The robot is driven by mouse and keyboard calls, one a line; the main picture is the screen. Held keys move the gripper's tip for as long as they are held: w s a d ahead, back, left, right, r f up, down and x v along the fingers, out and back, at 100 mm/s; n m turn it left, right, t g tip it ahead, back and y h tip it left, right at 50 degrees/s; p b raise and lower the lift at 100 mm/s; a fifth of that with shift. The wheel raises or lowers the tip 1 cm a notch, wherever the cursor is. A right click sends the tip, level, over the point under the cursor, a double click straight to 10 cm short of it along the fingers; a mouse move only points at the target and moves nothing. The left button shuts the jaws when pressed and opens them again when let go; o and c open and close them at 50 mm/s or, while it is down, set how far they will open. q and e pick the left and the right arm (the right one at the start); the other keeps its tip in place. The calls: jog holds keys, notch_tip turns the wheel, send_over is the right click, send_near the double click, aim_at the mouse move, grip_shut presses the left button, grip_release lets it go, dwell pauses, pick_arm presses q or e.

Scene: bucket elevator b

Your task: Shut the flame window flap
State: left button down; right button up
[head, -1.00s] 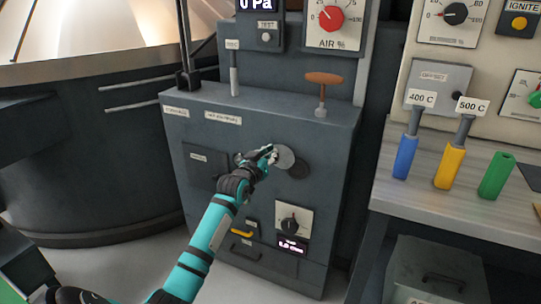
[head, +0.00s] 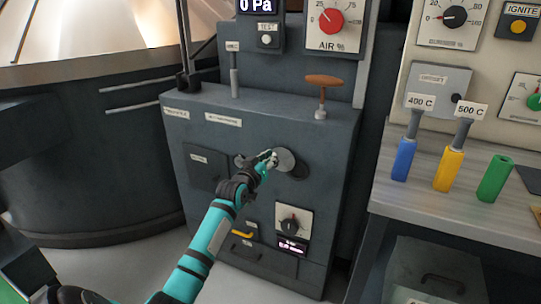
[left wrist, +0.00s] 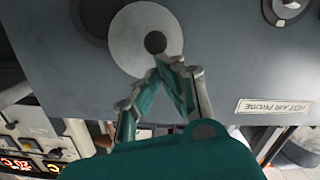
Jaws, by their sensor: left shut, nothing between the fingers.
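The flap appears to be the round light-grey disc (head: 285,158) on the front of the dark grey cabinet. In the left wrist view the disc (left wrist: 128,52) has a dark round centre. A dark round part (head: 301,170), likely the window, shows beyond the disc's right edge; the disc covers only part of it. My left gripper (head: 270,157) is at the disc's left side. In the left wrist view its fingertips (left wrist: 168,64) meet, empty, over the disc just beside its dark centre. Whether they touch it I cannot tell. My right gripper is out of view.
The cabinet (head: 330,190) also carries a square dark panel (head: 205,170), a dial (head: 292,222), a yellow handle (head: 243,234) and an upright brown-topped handle (head: 322,85). A bench (head: 430,205) with blue, yellow and green holders stands at the right.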

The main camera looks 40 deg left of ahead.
aim_at(286, 171)
pick_arm(q)
jog(key=f+n, duration=0.1)
jog(key=n, duration=0.1)
jog(key=d+f+n, duration=0.1)
jog(key=f+n, duration=0.1)
jog(key=n, duration=0.1)
jog(key=f+n, duration=0.2)
jog(key=n, duration=0.1)
jog(key=shift+w+d+f+t+h, duration=0.1)
jog(key=shift+w+d+t+h, duration=0.1)
jog(key=shift+t+h, duration=0.1)
jog(key=shift+w+d+f+n+b, duration=0.15)
jog(key=shift+d+f+n, duration=0.15)
jog(key=shift+n, duration=0.4)
jog(key=shift+d+f+n+b, duration=0.1)
jog(key=shift+d+f+n, duration=0.2)
jog(key=shift+n, duration=0.4)
jog(key=shift+w+d+f+n+b, duration=0.15)
jog(key=shift+d+n, duration=0.2)
jog(key=shift+n, duration=0.35)
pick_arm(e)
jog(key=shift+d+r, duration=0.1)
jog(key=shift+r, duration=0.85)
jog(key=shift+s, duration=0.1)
